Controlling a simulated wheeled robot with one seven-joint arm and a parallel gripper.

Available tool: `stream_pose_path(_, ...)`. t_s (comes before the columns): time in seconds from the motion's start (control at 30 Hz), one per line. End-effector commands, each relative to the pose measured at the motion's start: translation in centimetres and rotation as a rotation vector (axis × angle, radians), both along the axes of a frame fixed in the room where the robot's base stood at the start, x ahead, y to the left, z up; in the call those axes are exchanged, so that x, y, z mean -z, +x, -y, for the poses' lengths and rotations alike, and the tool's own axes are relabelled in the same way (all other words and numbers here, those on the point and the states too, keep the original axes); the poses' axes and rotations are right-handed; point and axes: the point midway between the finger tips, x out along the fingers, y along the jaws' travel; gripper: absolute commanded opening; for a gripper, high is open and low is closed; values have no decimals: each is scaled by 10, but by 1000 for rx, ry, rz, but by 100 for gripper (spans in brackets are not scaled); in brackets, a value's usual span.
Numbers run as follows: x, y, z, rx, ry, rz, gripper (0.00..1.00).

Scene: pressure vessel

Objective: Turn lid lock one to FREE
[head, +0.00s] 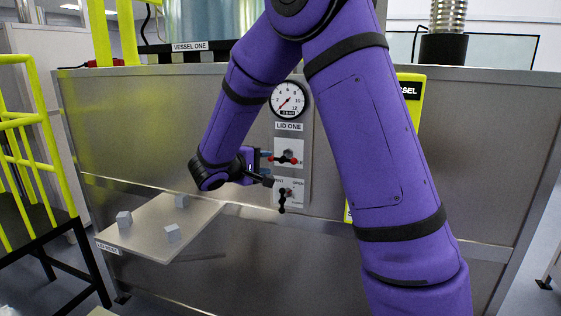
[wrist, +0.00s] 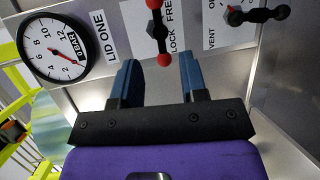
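The lid lock one handle (head: 287,159) is a small bar with red ends on a white plate under the LID ONE label. In the wrist view the handle (wrist: 158,32) lies along the plate, one red end by LOCK and the other towards FREE. My gripper (head: 265,161) is just left of it in the head view. In the wrist view my gripper (wrist: 158,62) has its two blue fingers apart with nothing held. The near red end shows in the gap between the fingertips; whether it is within their reach is unclear.
The black vent handle (head: 281,196) sits on a plate just below the lock. The round pressure gauge (head: 289,100) is above. A lid rest shelf (head: 150,242) with small grey blocks juts out at lower left. Yellow railings (head: 20,130) stand at the far left.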

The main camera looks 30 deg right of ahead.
Motion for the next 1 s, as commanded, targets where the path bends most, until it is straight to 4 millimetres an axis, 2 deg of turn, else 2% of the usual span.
stream_pose_path(0.2,8,10,39,4,1,-1,40)
stream_pose_path(0.4,12,17,65,2,1,0,40)
stream_pose_path(0.6,15,20,76,1,2,-1,40)
stream_pose_path(0.87,15,21,77,0,2,-1,40)
stream_pose_path(0.9,15,21,77,0,2,-1,37)
stream_pose_path(1.0,15,20,77,0,2,-1,14)
